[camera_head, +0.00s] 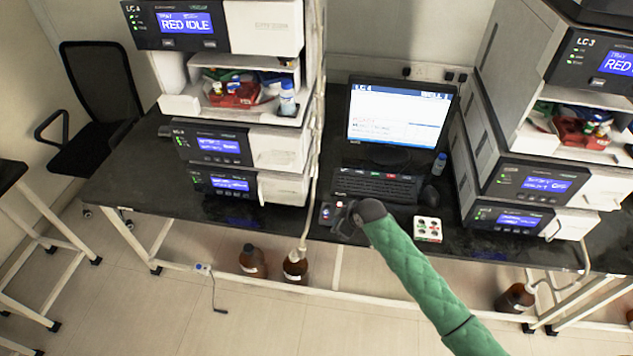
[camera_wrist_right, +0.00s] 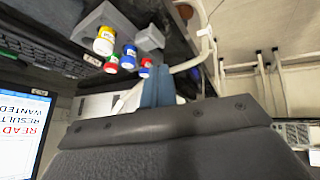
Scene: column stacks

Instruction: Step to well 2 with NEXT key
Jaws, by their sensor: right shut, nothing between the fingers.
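My right gripper (camera_head: 342,222) is shut and empty over the bench's front edge, beside a small dark box with coloured spots (camera_head: 327,211). In the right wrist view its blue-grey fingertips (camera_wrist_right: 158,86) lie near short round pieces in yellow (camera_wrist_right: 104,41), green, blue and red. I cannot tell whether they touch anything. No NEXT label is legible. My left gripper is not in view.
A keyboard (camera_head: 376,185) and dark mouse (camera_head: 430,194) lie before the monitor. A white tray with coloured round spots (camera_head: 428,229) sits right of my gripper. Instrument stacks (camera_head: 215,146) (camera_head: 538,180) stand on both sides. Brown bottles (camera_head: 252,262) (camera_head: 514,298) stand below the bench.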

